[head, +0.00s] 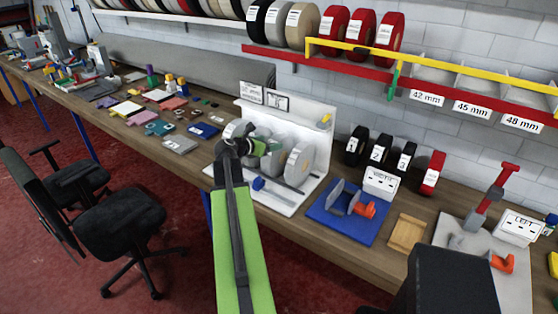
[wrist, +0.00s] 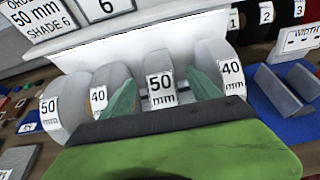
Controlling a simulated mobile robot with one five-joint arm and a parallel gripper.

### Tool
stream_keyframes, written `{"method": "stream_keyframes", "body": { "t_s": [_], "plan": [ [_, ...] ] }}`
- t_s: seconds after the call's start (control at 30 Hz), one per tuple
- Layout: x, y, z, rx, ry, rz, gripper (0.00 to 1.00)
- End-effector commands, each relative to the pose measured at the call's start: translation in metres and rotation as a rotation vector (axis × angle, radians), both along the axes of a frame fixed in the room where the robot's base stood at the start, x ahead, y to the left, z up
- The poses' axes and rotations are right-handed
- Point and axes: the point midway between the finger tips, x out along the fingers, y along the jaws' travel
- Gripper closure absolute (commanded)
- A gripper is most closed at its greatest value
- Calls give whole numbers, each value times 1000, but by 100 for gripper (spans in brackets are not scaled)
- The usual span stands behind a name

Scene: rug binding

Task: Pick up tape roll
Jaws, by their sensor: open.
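Several grey tape rolls stand in a row on a white stand (head: 322,132). In the wrist view the far-left roll (wrist: 58,88) reads 50, the one beside it (wrist: 98,78) reads 40, the middle roll (wrist: 156,66) reads 50 mm, and the right roll (wrist: 228,58) reads 40 mm. My gripper (wrist: 163,92) is open, with its green fingers on either side of the middle 50 mm roll. I cannot tell whether they touch it. In the head view my gripper (head: 260,147) is over the rolls; the right roll (head: 299,165) shows clearly.
An order card (wrist: 36,22) reads 50 mm, shade 6. Right of the stand are a blue fixture base (head: 325,221), a "WIDTH" sign (head: 381,183), black numbered rolls (head: 357,146) and a red roll (head: 433,172). Overhead is a red shelf (head: 340,68) with a yellow rail. Chairs (head: 118,215) stand at left.

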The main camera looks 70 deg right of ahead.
Motion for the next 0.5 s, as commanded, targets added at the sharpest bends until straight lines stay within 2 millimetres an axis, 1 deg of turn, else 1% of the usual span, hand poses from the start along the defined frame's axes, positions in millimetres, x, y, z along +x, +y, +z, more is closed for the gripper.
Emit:
{"method": "stream_keyframes", "body": {
  "t_s": [0.03, 0.1, 0.2, 0.37, 0.47, 0.5],
  "plan": [
    [-2, -11, -8, 1, -1, -3, 29],
    [-4, -19, -10, 1, -1, -1, 29],
    [-6, -24, -11, 1, 0, 0, 29],
    [-7, -26, -12, 1, -1, 1, 29],
    [-9, -35, -18, 1, -1, -1, 29],
    [-10, -41, -22, 1, -1, -1, 29]
  ]
}}
